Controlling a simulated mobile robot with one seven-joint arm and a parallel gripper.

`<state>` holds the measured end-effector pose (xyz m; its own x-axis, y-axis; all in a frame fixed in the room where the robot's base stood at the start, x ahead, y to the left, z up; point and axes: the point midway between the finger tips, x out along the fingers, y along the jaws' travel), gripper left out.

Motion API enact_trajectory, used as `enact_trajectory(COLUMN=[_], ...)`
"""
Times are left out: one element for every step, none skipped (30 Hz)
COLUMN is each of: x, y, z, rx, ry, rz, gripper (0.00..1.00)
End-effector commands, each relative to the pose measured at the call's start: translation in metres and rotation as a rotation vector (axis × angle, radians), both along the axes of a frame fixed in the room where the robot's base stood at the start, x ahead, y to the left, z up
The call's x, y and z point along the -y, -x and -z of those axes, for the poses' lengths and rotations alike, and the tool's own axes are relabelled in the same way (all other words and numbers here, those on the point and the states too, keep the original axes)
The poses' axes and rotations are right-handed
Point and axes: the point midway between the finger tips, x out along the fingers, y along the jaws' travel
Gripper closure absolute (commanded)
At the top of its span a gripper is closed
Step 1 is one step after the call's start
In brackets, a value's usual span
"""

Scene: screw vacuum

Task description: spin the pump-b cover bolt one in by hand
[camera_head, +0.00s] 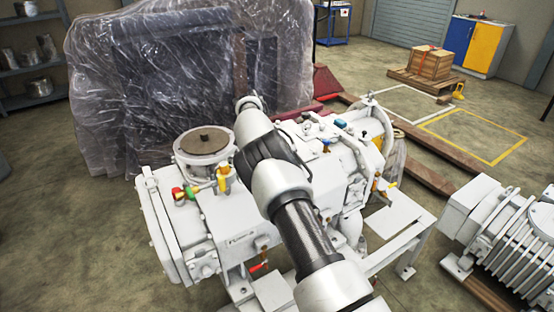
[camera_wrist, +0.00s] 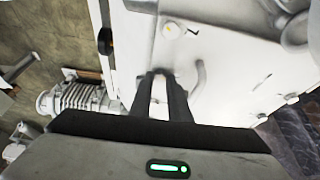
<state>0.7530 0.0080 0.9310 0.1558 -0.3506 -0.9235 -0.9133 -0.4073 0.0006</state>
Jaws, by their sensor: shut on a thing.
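A large white pump (camera_head: 215,225) stands in the middle of the head view, partly covered by my arm. My gripper is hidden there behind the arm. In the wrist view my gripper (camera_wrist: 163,75) has its two dark fingers against a white pump surface (camera_wrist: 225,85). The fingers are shut on a small tan thing at the tips, apparently the bolt, mostly hidden by them. Its thread and how far it sits in the cover cannot be seen.
A second, ribbed white machine (camera_head: 510,235) stands at the right. A plastic-wrapped load (camera_head: 180,80) stands behind the pump. A curved handle-like bar (camera_wrist: 198,77) lies close right of the fingers in the wrist view. Open floor (camera_head: 70,235) shows at left.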

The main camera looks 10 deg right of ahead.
Motion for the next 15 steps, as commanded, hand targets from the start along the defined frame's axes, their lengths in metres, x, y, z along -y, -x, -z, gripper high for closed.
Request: enact_trajectory(x=[0.0003,0.0004,0.0003,0.0001,-0.0002,-0.0002,-0.0004,-0.0003,-0.0002,-0.0002,-0.0002,-0.0001,0.0,-0.0001,-0.0001], y=[-0.0006,-0.0005,-0.0007,-0.0006,-0.0009,-0.0008,-0.0007,-0.0006,-0.0009,-0.001,-0.0009,-0.0007,-0.0006,-0.0005,-0.0005], z=[-0.0009,-0.0004,-0.0005,-0.0007,-0.0008,-0.0004,-0.0004,-0.0003,-0.0005,-0.0007,-0.0007,-0.0006,-0.0005,-0.0005,-0.0005], rx=[0.001,0.0,0.0,0.0,0.001,0.0,0.0,0.0,0.001,0.001,0.001,0.0,-0.001,0.0,-0.001], ry=[0.0,0.0,0.0,-0.001,-0.001,-0.001,-0.001,-0.001,-0.001,-0.001,-0.001,-0.002,-0.002,-0.002,-0.002], rz=[0.017,0.026,0.038,0.045,0.05,0.059,0.065,0.069,0.073,0.076,0.079,0.082,0.083,0.084,0.086], gripper=[1.0,1.0,1.0,1.0,1.0,1.0,1.0,1.0,1.0,1.0,1.0,1.0,1.0,1.0,1.0])
